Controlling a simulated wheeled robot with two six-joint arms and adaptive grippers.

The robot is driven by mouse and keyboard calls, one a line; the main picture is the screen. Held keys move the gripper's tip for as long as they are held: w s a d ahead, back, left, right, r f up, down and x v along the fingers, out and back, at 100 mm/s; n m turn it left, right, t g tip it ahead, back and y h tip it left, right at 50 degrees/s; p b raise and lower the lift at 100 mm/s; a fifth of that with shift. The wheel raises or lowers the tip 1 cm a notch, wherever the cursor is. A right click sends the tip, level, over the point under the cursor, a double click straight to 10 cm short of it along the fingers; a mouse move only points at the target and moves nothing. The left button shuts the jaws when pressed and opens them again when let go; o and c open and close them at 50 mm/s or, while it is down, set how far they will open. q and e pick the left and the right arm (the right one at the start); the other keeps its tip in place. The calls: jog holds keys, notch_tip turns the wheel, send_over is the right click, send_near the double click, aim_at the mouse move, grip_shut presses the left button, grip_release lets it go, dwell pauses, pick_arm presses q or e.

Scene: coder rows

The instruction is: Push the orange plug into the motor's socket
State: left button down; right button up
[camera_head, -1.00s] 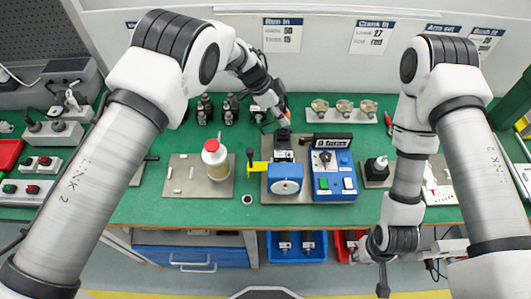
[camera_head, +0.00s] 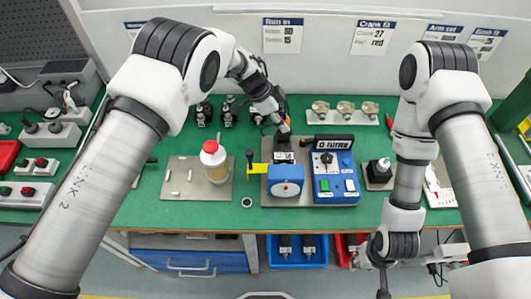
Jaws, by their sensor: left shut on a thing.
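The blue motor (camera_head: 286,188) with its white round face sits on a metal plate on the green bench. A black block (camera_head: 284,142) stands upright at its back; I cannot make out the socket opening. My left gripper (camera_head: 283,131) points down right over this block, shut on the orange plug (camera_head: 288,122), of which only a little orange shows between the fingers. I cannot tell whether the plug touches the socket. My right gripper (camera_head: 383,284) hangs low in front of the bench edge, far from the motor; its jaws are too small to read.
A blue control box (camera_head: 336,186) with switches stands right of the motor. A yellow-handled part (camera_head: 257,168) is at its left. Dark parts stand behind, near my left wrist.

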pick_arm(q)
jog(key=shift+f+b, duration=0.65)
jog(key=shift+b, duration=0.05)
jog(key=shift+f+b, duration=0.1)
jog(key=shift+b, duration=0.2)
dwell(0.3)
dwell(0.4)
jog(key=shift+f+b, duration=0.3)
jog(key=shift+b, duration=0.1)
dwell(0.3)
jog(key=shift+f+b, duration=0.1)
jog(key=shift+b, duration=0.2)
